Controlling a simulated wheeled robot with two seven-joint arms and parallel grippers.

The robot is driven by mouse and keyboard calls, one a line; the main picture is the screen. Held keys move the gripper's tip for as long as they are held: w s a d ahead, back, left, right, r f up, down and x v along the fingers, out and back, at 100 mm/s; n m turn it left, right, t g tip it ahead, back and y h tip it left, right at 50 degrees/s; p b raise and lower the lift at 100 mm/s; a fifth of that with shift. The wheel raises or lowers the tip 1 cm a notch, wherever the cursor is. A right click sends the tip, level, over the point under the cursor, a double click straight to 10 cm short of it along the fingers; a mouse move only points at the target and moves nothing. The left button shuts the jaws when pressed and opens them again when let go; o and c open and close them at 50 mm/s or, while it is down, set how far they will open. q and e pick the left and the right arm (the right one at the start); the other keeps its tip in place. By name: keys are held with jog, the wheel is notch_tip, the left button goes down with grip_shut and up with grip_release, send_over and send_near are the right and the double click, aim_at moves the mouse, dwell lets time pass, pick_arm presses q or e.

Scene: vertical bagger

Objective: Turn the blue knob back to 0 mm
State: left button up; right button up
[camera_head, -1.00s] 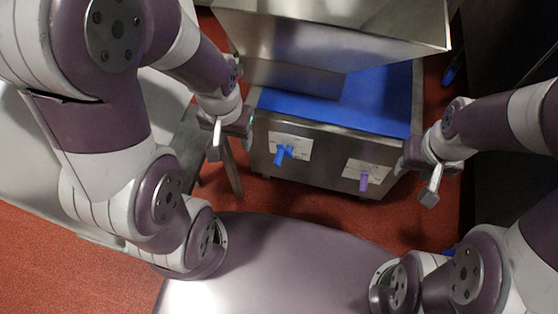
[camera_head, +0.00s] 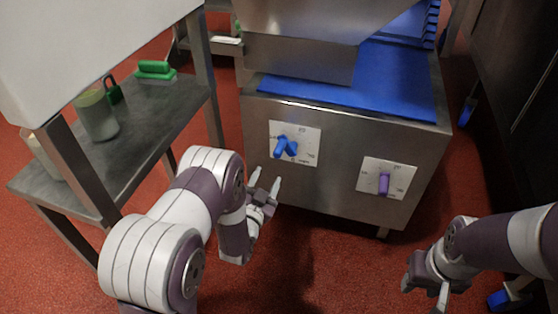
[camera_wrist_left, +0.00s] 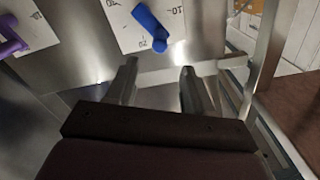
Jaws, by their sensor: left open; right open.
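The blue knob (camera_head: 286,147) sits on a white dial plate (camera_head: 306,133) on the front of the steel machine. Its grip points to the lower left in the head view; the dial figures are too small to read surely. In the left wrist view the blue knob (camera_wrist_left: 149,22) is at the top, beyond the fingers. My left gripper (camera_head: 264,182) is open and empty, just below and left of the knob, apart from it. Its two fingers also show in the left wrist view (camera_wrist_left: 158,85). My right gripper (camera_head: 424,290) is open at the lower right, away from the machine.
A purple knob (camera_head: 384,183) on its own plate is to the right on the same front. A blue surface (camera_head: 350,97) tops the machine. A steel side table (camera_head: 150,120) with a jar (camera_head: 97,115) and green brush (camera_head: 155,69) stands left. Red floor in front is free.

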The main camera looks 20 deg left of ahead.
aim_at(276, 156)
pick_arm(q)
jog(key=w+b, duration=0.2)
jog(key=w, duration=0.4)
jog(key=w+b, duration=0.3)
jog(key=w, duration=0.2)
jog(key=shift+w+d+f, duration=0.15)
jog(key=shift+w+d, duration=0.05)
jog(key=shift+w, duration=0.5)
jog(key=shift+c, duration=0.3)
grip_shut()
